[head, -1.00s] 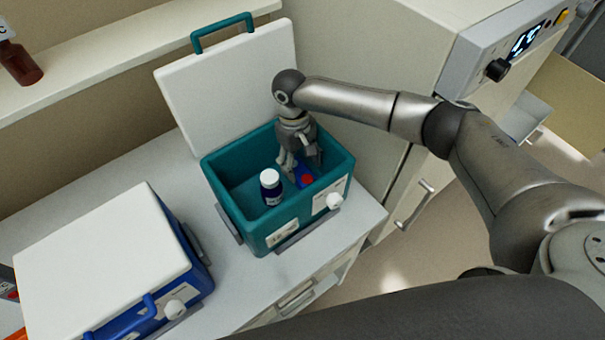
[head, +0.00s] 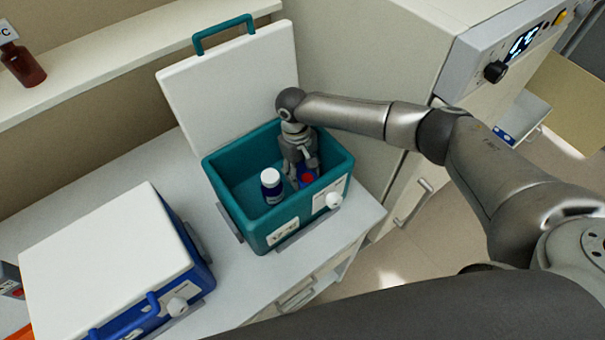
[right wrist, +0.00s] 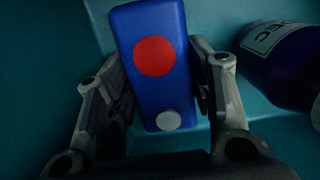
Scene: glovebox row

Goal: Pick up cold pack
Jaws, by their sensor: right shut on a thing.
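The cold pack (head: 308,177) is a blue block with a red dot, inside the open teal cooler box (head: 262,234). In the right wrist view the cold pack (right wrist: 157,80) stands between the two fingers, with a red disc and a small white disc on its face. My right gripper (head: 299,176) reaches down into the box and is shut on the cold pack. It also shows in the right wrist view (right wrist: 165,95), one finger on each side of the pack. The pack's lower end is hidden in the head view. My left gripper is not in view.
A white-capped dark blue bottle (head: 271,186) stands beside the pack in the box; it is close on the right in the wrist view (right wrist: 285,60). The box's white lid (head: 228,90) stands open behind. A closed blue cooler (head: 105,255) sits at left on the counter.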

